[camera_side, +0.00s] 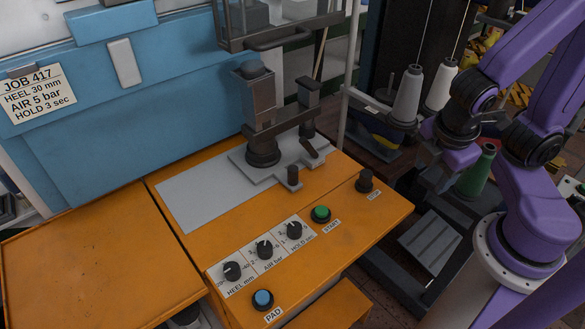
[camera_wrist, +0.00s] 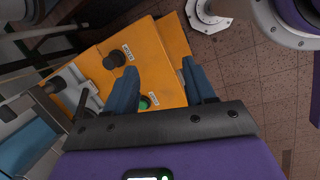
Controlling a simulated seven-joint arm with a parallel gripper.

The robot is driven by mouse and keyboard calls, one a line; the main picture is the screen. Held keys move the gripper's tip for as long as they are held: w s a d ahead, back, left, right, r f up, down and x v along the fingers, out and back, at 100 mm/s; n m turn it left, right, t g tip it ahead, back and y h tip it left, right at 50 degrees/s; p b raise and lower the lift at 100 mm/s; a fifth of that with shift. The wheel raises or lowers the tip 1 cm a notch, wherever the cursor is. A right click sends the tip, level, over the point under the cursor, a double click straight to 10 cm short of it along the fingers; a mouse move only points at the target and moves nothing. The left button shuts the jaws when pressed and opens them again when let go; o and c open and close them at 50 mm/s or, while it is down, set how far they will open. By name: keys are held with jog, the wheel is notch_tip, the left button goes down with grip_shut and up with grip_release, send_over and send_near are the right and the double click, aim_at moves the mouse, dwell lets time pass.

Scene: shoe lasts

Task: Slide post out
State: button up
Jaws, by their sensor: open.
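In the side view a dark upright post (camera_side: 262,125) stands on a grey plate (camera_side: 215,187) on the orange bench, with a blue-grey cap above it. A second, shorter dark post (camera_side: 307,103) stands just behind and to its right, with a small slanted lever (camera_side: 315,148) at its foot. I cannot tell which one the task means. My gripper (camera_side: 440,160) hangs to the right of the bench, apart from the posts. In the wrist view my gripper (camera_wrist: 162,75) has its two blue fingers wide apart with nothing between them. Part of the plate (camera_wrist: 72,85) shows at left there.
The orange panel carries a green START button (camera_side: 320,214), a dark knob-like button (camera_side: 365,181), three dials (camera_side: 264,249) and a blue PAD button (camera_side: 262,299). Thread cones (camera_side: 408,95) stand behind my gripper. A caged frame (camera_side: 280,30) overhangs the posts.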

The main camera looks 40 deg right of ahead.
jog(key=w+d+f+n+t+h, duration=0.1)
jog(key=w+f+n+t+h, duration=0.1)
jog(key=w+n+t+h, duration=0.4)
jog(key=n+t+y, duration=0.6)
jog(key=n+y, duration=0.3)
jog(key=n, duration=0.6)
send_near(289, 170)
jog(key=x, duration=0.8)
jog(key=d+f+x, duration=0.1)
jog(key=x, duration=0.3)
jog(key=shift+s+d+f, duration=0.1)
grip_shut()
